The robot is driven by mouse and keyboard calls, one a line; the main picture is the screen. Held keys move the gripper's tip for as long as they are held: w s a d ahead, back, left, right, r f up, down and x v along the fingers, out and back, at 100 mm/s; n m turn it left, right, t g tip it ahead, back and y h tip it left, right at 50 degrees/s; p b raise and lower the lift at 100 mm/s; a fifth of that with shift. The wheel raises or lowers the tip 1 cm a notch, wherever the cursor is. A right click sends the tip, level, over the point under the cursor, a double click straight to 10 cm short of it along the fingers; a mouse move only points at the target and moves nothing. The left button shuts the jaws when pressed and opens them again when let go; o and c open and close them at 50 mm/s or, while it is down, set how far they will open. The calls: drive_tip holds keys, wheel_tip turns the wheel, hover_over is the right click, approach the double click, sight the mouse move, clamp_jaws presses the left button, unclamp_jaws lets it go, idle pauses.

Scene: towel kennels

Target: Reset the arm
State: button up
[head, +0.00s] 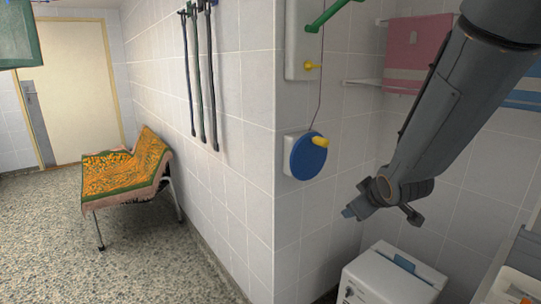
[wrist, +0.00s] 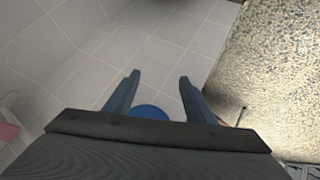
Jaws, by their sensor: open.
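My gripper (head: 381,213) is at the end of my dark grey arm, which reaches in from the upper right in the head view. It hangs in the air in front of the tiled wall, above a white box-like appliance. In the wrist view my gripper (wrist: 158,82) shows two fingers spread apart with nothing between them. A blue round thing (wrist: 150,111) is partly seen beyond the fingers, and the gripper body hides its lower part.
A blue disc with a yellow knob (head: 305,157) is on the wall near the corner. The white appliance (head: 390,275) stands below my gripper. Towels (head: 415,52) hang at the upper right. A bench with a patterned orange cover (head: 125,175) stands left; the speckled floor (head: 150,245) before it is clear.

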drive_tip(key=s+a+f+m+g, duration=0.1)
drive_tip(key=s+f+m+g, duration=0.1)
drive_tip(key=s, duration=0.6)
drive_tip(key=s+a+f+m+g, duration=0.2)
drive_tip(key=s+g, duration=0.2)
drive_tip(key=s, duration=0.5)
drive_tip(key=s+a+f+m+g, duration=0.2)
drive_tip(key=s+m+g, duration=0.1)
drive_tip(key=s, duration=0.5)
drive_tip(key=shift+s+g+p, duration=0.15)
drive_tip(key=shift+g+p, duration=0.25)
drive_tip(key=shift+c, duration=0.3)
